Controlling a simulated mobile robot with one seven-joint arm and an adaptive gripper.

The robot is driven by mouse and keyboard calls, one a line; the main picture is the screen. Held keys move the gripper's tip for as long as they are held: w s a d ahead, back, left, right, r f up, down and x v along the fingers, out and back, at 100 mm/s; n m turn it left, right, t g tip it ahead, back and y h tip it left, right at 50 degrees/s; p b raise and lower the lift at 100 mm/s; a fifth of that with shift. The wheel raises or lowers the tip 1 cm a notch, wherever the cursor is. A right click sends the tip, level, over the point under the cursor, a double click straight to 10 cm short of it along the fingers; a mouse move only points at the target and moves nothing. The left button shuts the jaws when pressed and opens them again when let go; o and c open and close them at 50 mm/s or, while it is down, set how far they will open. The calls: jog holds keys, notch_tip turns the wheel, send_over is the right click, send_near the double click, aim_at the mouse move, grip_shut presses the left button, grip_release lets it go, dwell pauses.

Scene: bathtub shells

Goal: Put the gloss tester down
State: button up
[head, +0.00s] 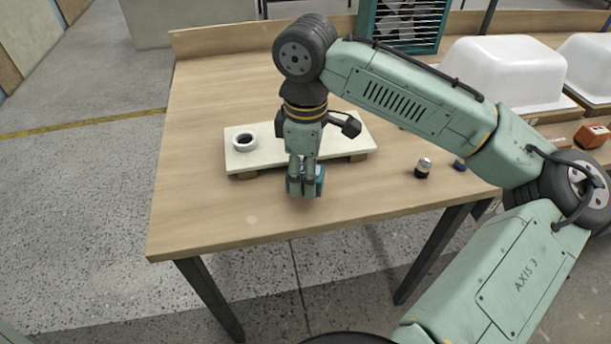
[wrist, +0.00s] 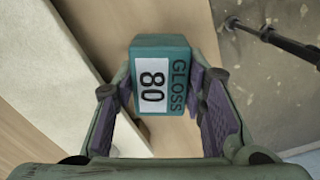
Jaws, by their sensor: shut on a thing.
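The gloss tester (wrist: 177,61) is a small teal block with a white label reading 80 and the word GLOSS. In the wrist view it sits between the purple finger pads of my gripper (wrist: 160,100), which is shut on it. In the head view my gripper (head: 306,182) points down near the table's front edge, and the teal tester (head: 319,180) shows partly behind the fingers. It is in front of the white board. I cannot tell clearly whether the tester touches the wooden table (head: 205,205) or is held just above it.
A white board (head: 240,160) on wooden blocks lies behind my gripper, with a white ring (head: 245,142) on it. White tub shells (head: 500,72) are at the back right. The table's left front is clear.

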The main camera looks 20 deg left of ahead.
jog(key=shift+f, duration=0.95)
jog(key=shift+f, duration=0.15)
jog(key=o, duration=1)
notch_tip(320, 180, up, 12)
jog(key=shift+r, duration=0.15)
